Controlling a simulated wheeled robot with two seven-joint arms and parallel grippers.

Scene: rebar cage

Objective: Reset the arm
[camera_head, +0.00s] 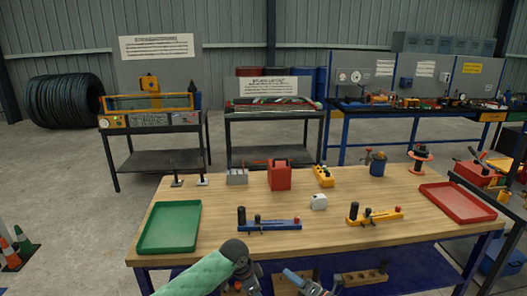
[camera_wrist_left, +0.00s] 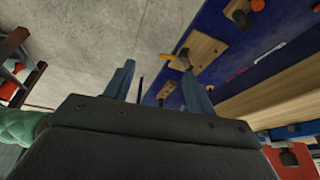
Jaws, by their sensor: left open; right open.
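My left arm, in a pale green sleeve (camera_head: 203,275), comes in at the bottom of the head view and bends at a dark joint (camera_head: 235,251) near the table's front edge.
The wooden table (camera_head: 330,225) carries a green tray (camera_head: 170,227), a red tray (camera_head: 458,202), a blue fixture (camera_head: 270,225), a yellow fixture (camera_head: 375,215) and a red block (camera_head: 279,176). Wooden pegged boards (camera_head: 365,277) lie below on a blue surface. Cones (camera_head: 22,240) stand at left.

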